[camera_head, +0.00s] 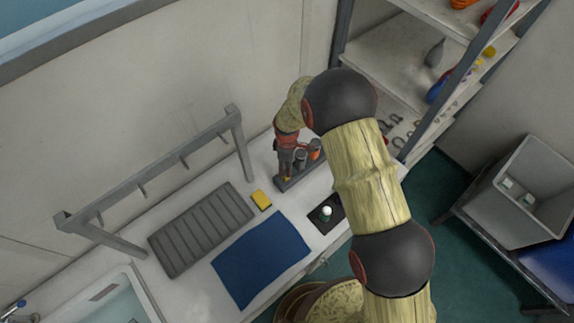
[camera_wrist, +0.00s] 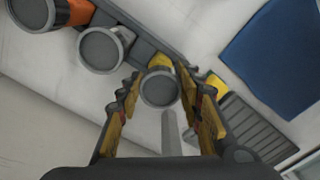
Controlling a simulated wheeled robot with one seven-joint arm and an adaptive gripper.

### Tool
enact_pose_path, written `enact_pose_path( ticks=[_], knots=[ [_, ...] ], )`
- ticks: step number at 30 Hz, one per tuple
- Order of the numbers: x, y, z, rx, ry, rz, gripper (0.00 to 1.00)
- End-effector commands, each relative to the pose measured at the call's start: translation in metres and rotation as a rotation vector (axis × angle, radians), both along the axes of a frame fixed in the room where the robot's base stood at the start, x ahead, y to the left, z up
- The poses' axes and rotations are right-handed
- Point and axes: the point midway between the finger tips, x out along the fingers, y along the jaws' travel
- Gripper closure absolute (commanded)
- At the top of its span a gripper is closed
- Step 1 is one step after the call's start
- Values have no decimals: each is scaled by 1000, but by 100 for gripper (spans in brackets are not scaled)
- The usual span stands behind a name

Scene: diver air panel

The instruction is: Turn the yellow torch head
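The yellow torch (camera_wrist: 160,62) stands in a dark rack with its round grey lens facing the wrist camera. In the wrist view it sits between the fingertips of my gripper (camera_wrist: 160,82). The fingers are spread, one on each side of the torch head, with narrow gaps; I cannot make out firm contact. In the head view my gripper (camera_head: 287,150) is over the left end of the rack, and only a small bit of yellow (camera_head: 287,178) shows below it.
A grey torch (camera_wrist: 103,48) and an orange torch (camera_wrist: 72,12) stand beside it in the rack (camera_wrist: 140,42). A yellow block (camera_head: 261,200), a ribbed grey mat (camera_head: 200,230) and a blue mat (camera_head: 260,258) lie on the bench. A grey frame (camera_head: 150,180) stands behind the ribbed mat.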

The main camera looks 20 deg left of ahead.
Motion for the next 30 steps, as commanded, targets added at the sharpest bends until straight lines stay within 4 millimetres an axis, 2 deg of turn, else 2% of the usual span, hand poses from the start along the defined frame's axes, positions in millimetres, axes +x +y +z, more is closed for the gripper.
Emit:
enact_pose_path(
  ticks=[12,23,30],
  knots=[
    [0,0,0,0,0,0,89],
    [0,0,-2,1,-1,-58,90],
    [-1,0,-3,1,-1,-217,90]
  ],
)
